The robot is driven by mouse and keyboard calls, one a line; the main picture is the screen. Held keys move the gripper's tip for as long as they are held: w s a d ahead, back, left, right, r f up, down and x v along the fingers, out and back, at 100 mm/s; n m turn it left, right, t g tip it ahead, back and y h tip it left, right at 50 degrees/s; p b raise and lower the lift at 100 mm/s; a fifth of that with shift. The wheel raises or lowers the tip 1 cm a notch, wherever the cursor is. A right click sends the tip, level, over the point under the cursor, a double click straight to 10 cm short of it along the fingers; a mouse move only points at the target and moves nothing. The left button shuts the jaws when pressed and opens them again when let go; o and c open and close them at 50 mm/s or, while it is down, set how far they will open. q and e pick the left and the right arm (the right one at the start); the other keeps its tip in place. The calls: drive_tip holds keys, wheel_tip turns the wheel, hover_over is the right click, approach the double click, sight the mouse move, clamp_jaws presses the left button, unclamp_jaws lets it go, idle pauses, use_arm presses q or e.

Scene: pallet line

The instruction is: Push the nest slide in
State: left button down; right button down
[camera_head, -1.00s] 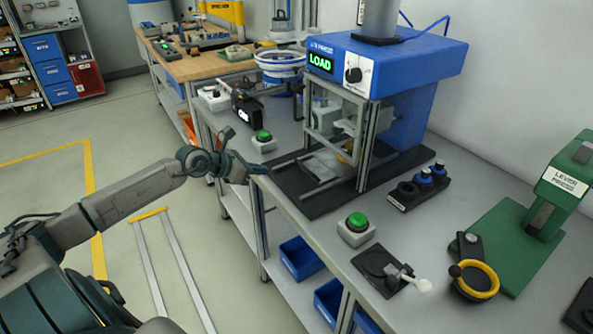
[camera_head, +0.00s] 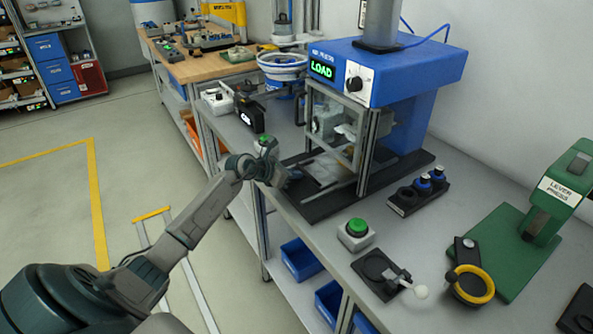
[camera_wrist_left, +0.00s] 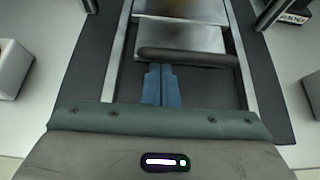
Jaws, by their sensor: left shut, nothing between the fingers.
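The nest slide is a bright metal plate with a dark round handle bar (camera_wrist_left: 187,55) across its near edge, lying between two rails in the left wrist view. In the head view the slide plate (camera_head: 326,168) shows at the front of the blue press (camera_head: 408,72), whose display reads LOAD. My left gripper (camera_head: 280,177) is at the front end of the rails in the head view. In the left wrist view its blue fingers (camera_wrist_left: 162,84) are shut and empty, their tips right at the handle bar; I cannot tell whether they touch it. My right gripper is out of view.
A green push button box (camera_head: 356,233) stands right of the slide base, and another green button (camera_head: 264,139) is partly behind my left gripper. A black holder with blue-topped parts (camera_head: 418,190) and a green lever press (camera_head: 535,215) stand further right on the bench.

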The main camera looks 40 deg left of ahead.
use_arm(q)
drive_tip(key=shift+w+d, duration=0.2)
drive_tip(key=shift+w, duration=0.15)
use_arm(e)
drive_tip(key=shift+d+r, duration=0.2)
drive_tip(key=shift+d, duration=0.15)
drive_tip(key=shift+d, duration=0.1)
